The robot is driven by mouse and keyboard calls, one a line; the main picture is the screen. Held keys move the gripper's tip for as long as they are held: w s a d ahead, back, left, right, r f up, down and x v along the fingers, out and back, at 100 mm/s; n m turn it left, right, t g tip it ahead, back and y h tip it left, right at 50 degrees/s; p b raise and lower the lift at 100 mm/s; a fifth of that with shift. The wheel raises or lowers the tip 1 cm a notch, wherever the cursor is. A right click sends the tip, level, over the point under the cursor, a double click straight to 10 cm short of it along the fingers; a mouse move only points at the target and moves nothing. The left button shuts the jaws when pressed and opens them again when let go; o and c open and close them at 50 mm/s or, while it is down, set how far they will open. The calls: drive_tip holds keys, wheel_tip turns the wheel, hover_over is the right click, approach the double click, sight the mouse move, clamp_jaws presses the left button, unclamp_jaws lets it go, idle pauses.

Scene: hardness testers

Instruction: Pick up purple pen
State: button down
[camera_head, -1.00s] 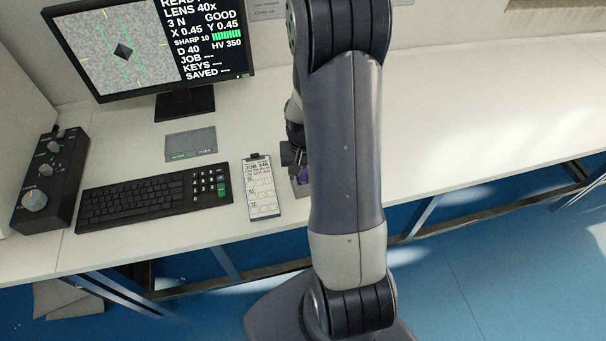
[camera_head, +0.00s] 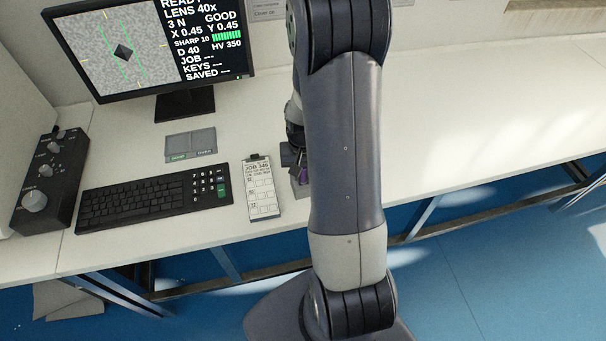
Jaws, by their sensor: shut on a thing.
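My gripper (camera_head: 293,158) is dark and mostly hidden behind my arm link. It is shut on the pen. Most of the pen is hidden by my arm. A small grey block-like piece shows just below the purple patch, and I cannot tell what it is.
A clipboard (camera_head: 261,189) with a job sheet lies just left of my gripper. A black keyboard (camera_head: 150,197), a small grey pad (camera_head: 190,144), a knob box (camera_head: 48,180) and a monitor (camera_head: 150,45) stand farther left. The white table (camera_head: 470,120) is clear on the right.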

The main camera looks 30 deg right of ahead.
drive_tip(key=shift+r, duration=0.1)
wheel_tip(320, 180, up, 10)
drive_tip(key=shift+f+b, duration=0.1)
drive_tip(key=shift+b, duration=0.2)
idle(0.3)
